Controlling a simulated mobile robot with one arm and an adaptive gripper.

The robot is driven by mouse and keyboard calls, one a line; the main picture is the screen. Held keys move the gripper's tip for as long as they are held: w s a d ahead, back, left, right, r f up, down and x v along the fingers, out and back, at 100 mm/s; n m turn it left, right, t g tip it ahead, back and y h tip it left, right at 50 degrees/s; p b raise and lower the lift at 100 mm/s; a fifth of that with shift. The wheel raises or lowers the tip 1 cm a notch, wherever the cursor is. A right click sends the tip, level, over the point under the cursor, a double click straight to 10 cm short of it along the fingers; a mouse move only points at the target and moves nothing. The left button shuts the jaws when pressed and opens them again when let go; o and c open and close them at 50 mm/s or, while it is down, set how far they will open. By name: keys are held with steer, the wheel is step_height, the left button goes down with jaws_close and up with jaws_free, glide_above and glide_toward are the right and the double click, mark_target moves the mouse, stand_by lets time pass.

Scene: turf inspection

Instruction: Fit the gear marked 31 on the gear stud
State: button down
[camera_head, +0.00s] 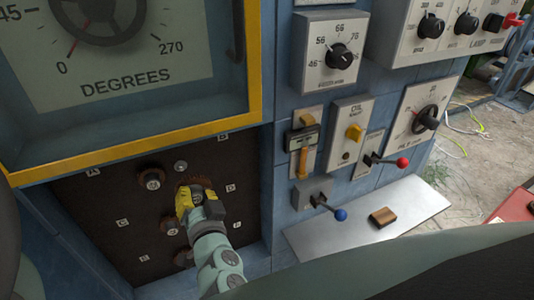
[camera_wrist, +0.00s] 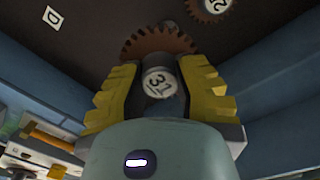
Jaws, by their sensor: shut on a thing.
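The gear marked 31 (camera_wrist: 158,42) is a brown toothed disc with a pale numbered hub. In the wrist view the yellow fingers of my gripper (camera_wrist: 160,88) are shut on its hub from both sides. In the head view my gripper (camera_head: 196,198) is in front of the dark board (camera_head: 105,200), near label D, and the gear's rim (camera_head: 195,181) shows just above the fingers. A small silvery round stud (camera_head: 181,166) shows on the board just above the held gear. I cannot tell whether the gear touches the board or a stud behind it.
Other gears sit on the board: one at upper left (camera_head: 152,179), one lower (camera_head: 170,225) and one near the bottom (camera_head: 184,257). A framed dial (camera_head: 125,85) overhangs above. Switches and levers, including a blue-knobbed lever (camera_head: 340,214), are to the right, above a grey shelf (camera_head: 350,238).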

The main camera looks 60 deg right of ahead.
mark_target(182, 170)
steer(key=shift+w+a+y, duration=0.3)
steer(key=shift+w+a, duration=0.05)
steer(key=shift+a, duration=0.15)
steer(key=shift+r+n+p, duration=0.1)
steer(key=shift+n+p, duration=0.2)
steer(key=shift+p, duration=0.15)
steer(key=shift+x, duration=2.85)
steer(key=shift+x, duration=1.15)
steer(key=c, duration=0.7)
jaws_free()
steer(key=shift+d+r, duration=0.1)
steer(key=shift+c, duration=0.2)
